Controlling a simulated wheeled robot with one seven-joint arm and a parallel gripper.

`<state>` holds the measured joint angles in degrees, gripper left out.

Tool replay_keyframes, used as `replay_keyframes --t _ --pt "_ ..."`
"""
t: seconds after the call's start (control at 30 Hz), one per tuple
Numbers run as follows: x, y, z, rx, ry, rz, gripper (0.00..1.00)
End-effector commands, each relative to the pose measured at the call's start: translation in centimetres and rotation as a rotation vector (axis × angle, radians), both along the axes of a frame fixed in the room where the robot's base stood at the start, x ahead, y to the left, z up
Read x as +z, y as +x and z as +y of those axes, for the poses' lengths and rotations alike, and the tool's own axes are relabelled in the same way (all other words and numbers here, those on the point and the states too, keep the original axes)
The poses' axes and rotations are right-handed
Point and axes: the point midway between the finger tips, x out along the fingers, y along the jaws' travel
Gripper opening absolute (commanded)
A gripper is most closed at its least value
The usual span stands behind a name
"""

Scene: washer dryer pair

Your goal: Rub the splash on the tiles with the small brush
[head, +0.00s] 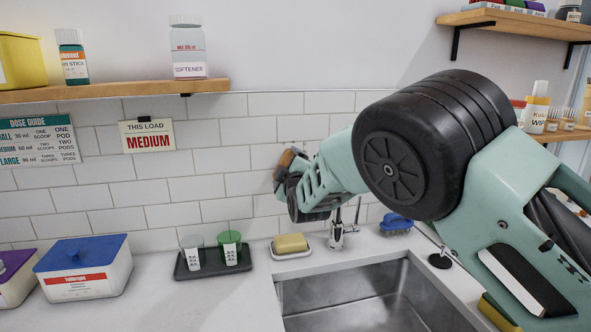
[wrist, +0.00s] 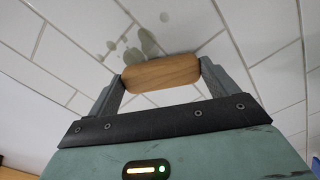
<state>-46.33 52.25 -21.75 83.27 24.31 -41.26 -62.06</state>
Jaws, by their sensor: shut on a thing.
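The small brush (wrist: 161,73) has a rounded wooden back and sits crosswise between the fingers of my gripper (wrist: 160,80) in the wrist view. In the head view the brush (head: 287,158) shows as a brown piece at the tiled wall, by the end of my arm. The splash (wrist: 140,47) is a set of grey-green blotches on the white tiles, just beyond the brush in the wrist view. The brush overlaps its lower edge in the picture. The bristles are hidden in the wrist view, and I cannot tell whether they touch the tiles. I cannot make out the splash in the head view.
Below my arm are the tap (head: 337,232) and the steel sink (head: 375,295). Yellow soap (head: 291,243), a dark tray with cups (head: 190,270) and a blue scrubber (head: 397,222) stand on the counter. A wooden shelf (head: 110,92) juts out at upper left.

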Motion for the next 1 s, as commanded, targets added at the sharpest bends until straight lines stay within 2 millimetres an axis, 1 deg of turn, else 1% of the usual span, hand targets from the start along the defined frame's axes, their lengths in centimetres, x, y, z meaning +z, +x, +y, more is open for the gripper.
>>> replay_keyframes --t 0.17,0.4,0.47,0.57,0.8,1.0 --pt "0.2 -0.1 0.4 -0.001 0.0 0.0 0.67" --pt "1.6 0.2 0.4 -0.002 0.001 -0.002 0.68" --pt "1.7 0.2 0.3 -0.003 0.001 -0.003 0.68" --pt "1.7 0.4 -0.3 -0.005 0.002 -0.005 0.68" --pt "1.5 0.9 -2.5 -0.007 0.0 -0.004 0.67" --pt "1.6 1.1 -3.3 -0.005 0.001 -0.002 0.67"
